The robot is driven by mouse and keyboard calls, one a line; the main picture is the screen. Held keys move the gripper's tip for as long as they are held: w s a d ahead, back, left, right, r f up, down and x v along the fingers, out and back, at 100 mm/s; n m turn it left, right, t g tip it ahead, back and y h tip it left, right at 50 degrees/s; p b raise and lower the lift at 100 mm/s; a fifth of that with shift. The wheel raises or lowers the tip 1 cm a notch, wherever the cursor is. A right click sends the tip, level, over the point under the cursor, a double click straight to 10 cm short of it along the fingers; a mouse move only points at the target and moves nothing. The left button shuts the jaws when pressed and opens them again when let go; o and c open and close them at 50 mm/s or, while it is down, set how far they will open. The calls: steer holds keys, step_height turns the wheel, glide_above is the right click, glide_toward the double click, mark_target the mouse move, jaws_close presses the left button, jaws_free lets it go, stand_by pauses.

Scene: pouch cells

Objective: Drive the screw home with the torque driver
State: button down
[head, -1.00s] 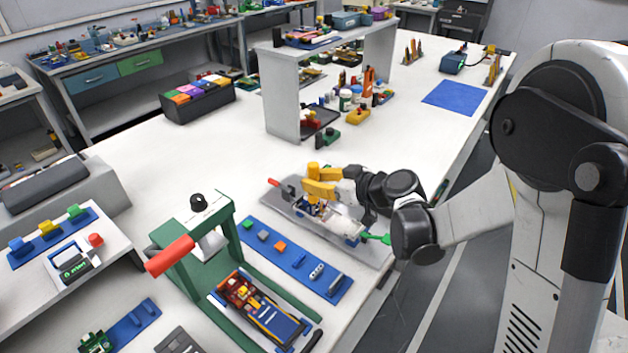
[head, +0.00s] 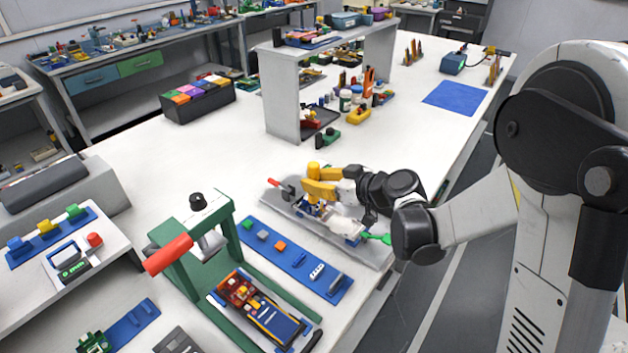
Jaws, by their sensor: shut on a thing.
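My gripper (head: 345,193) is at the middle of the head view, over a grey fixture plate (head: 280,206) on the white bench. It is shut on the yellow torque driver (head: 313,178), whose rounded top sticks up at the left of the fingers. The driver's lower end is over a small assembly (head: 318,208) with blue parts on the plate. The screw is too small or hidden to make out. Whether the driver tip touches it cannot be told.
A blue strip with small parts (head: 262,246) lies just in front of the plate. A green press with a red handle (head: 168,255) stands at the near left. A grey shelf (head: 280,100) stands behind.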

mark_target(314, 164)
steer(key=shift+r+p, duration=2.55)
steer(key=shift+r, duration=0.95)
